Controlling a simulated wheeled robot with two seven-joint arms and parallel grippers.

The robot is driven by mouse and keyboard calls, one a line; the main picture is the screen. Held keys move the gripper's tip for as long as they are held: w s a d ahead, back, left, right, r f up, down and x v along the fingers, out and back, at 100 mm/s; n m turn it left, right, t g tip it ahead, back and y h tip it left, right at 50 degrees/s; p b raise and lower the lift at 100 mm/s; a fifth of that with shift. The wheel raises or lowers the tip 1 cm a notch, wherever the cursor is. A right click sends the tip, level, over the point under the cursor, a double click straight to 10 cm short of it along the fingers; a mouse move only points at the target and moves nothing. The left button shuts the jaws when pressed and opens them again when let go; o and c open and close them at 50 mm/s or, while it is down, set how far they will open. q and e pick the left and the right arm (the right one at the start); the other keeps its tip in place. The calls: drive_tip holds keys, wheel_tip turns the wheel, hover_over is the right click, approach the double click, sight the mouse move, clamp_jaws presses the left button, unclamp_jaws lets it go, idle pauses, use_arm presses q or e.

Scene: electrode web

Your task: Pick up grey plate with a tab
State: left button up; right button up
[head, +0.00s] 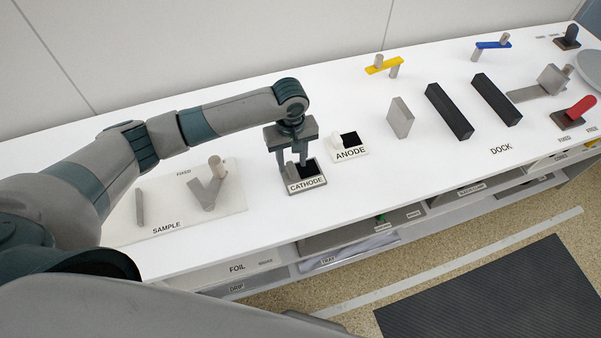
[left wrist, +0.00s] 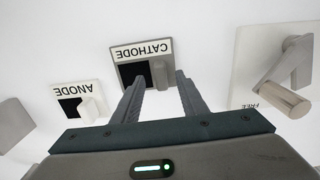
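My left gripper (head: 293,160) points down over the black-and-grey station labelled CATHODE (head: 307,187), its fingers apart. In the left wrist view the gripper (left wrist: 157,88) shows a clear gap, with the CATHODE station (left wrist: 130,72) just beyond the tips. A small grey upright piece (left wrist: 160,74) stands on that station, in line with the gap; I cannot tell whether it is a plate with a tab. A plain grey plate (head: 400,118) stands upright farther right on the table. A thin grey piece (head: 140,206) stands on the SAMPLE mat. My right gripper is not in view.
The ANODE station (head: 347,153) with a white piece is close to the right of the gripper. The SAMPLE mat (head: 230,190) with a V-shaped grey fixture (head: 207,188) is at left. Two black blocks (head: 449,111) stand at right. The white table (head: 370,190) is clear in front.

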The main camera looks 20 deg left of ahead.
sight(292, 169)
use_arm(q)
drive_tip(key=shift+s+f+p, duration=0.1)
drive_tip(key=shift+f+p, duration=0.55)
drive_tip(key=shift+f, duration=1.35)
clamp_jaws()
